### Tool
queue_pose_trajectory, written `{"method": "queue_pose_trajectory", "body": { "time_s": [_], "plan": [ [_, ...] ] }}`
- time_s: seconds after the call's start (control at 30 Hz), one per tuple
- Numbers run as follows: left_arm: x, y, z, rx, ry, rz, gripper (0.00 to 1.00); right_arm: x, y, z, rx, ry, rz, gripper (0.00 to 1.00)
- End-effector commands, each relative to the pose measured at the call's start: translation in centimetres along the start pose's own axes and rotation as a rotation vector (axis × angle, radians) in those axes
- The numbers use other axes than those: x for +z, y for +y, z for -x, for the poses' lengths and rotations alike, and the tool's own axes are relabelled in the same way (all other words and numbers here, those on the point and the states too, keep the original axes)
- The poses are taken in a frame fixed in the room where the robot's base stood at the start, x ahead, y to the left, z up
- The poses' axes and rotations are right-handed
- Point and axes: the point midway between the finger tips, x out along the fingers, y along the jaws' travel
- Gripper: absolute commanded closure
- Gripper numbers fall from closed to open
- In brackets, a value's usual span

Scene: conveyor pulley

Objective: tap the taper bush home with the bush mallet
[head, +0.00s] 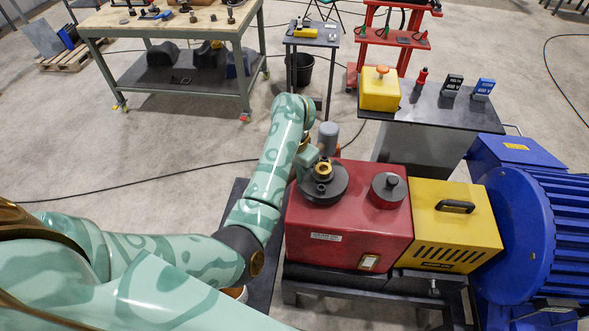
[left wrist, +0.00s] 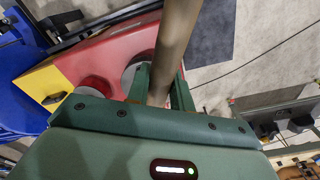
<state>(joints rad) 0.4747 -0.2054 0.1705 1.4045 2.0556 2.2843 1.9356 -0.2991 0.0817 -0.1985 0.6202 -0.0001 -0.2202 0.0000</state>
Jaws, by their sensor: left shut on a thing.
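My left gripper (head: 307,157) is at the back left of the red gearbox housing (head: 347,235). It is shut on the bush mallet, whose grey head (head: 328,137) stands just above and behind the brass taper bush (head: 323,170). In the left wrist view, the mallet's brown handle (left wrist: 175,45) runs up between the green fingers. The bush sits in the middle of the dark round pulley (head: 324,189) on top of the housing. I cannot tell whether the mallet head touches the bush. The pulley's grey face (left wrist: 132,74) shows partly behind the fingers in the left wrist view. My right gripper is out of view.
A second dark hub (head: 388,188) stands on the housing. A yellow guard (head: 454,226) and a blue motor (head: 535,230) adjoin it at right. Behind is a dark table (head: 430,115) with a yellow box (head: 380,92). A workbench (head: 180,22) stands at back left. Open floor lies left.

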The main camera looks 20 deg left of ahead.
Motion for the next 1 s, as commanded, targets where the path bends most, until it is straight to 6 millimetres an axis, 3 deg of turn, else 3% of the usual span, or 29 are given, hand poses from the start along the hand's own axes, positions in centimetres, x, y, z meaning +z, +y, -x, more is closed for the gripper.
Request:
{"method": "queue_pose_trajectory", "body": {
  "time_s": [0.73, 0.87, 1.0],
  "plan": [
    [0.1, 0.0, -6.0, 0.001, 0.003, 0.001, 1.0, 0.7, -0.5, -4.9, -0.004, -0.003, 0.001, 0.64],
    [0.1, 0.0, -5.1, 0.0, 0.004, 0.001, 1.0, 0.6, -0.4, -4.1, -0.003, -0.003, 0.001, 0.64],
    [0.0, 0.1, -2.6, 0.001, 0.005, 0.001, 1.0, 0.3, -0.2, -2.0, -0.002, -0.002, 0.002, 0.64]
  ]
}}
